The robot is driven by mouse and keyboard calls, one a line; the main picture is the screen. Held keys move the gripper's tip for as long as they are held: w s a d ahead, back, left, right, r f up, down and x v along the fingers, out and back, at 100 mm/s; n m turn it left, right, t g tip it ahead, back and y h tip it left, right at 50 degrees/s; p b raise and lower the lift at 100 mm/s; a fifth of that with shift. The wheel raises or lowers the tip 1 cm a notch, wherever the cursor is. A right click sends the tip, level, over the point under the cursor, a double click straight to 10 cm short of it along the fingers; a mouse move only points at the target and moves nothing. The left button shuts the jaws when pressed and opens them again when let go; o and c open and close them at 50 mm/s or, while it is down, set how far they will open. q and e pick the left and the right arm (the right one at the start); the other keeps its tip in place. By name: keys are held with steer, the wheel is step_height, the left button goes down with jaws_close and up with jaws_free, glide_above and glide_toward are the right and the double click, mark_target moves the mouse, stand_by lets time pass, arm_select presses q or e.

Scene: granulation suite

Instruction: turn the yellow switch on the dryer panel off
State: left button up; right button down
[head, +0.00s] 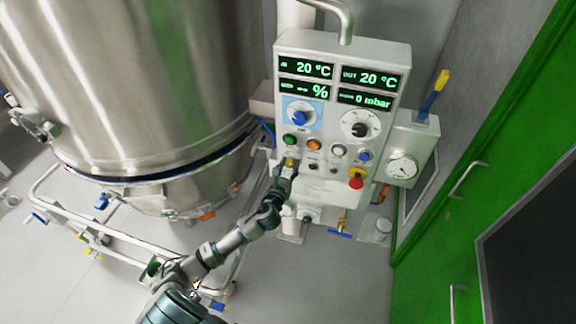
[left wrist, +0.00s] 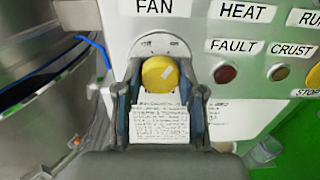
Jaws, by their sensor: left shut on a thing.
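The yellow switch (left wrist: 160,73) is a round knob with a pale pointer mark, under the FAN label. Its mark tilts toward the upper right, and the small lettering above it is hard to read. In the head view the yellow switch (head: 290,161) shows at the lower left of the dryer panel (head: 330,190). My left gripper (left wrist: 162,85) has one finger on each side of the knob and is shut on it. In the head view the left gripper (head: 287,170) reaches the panel from below. My right gripper is not in view.
A green button (head: 289,140) and blue knob (head: 300,117) sit above the switch. A red emergency stop (head: 356,182) is to the right. A large steel vessel (head: 130,80) stands left, and a green door (head: 440,220) is on the right. Grey floor lies below.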

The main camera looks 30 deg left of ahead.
arm_select(q)
steer(key=shift+a+r+n, duration=0.25)
steer(key=shift+a+n, duration=0.05)
steer(key=shift+d, duration=0.15)
steer(key=shift+d+r+n+p, duration=0.15)
steer(key=shift+n+p, duration=0.3)
steer(key=shift+n, duration=1.45)
steer(key=shift+n+p, duration=0.4)
steer(key=shift+n, duration=0.5)
steer(key=n, duration=0.3)
steer(key=shift+n+p, duration=0.35)
steer(key=shift+n, duration=0.85)
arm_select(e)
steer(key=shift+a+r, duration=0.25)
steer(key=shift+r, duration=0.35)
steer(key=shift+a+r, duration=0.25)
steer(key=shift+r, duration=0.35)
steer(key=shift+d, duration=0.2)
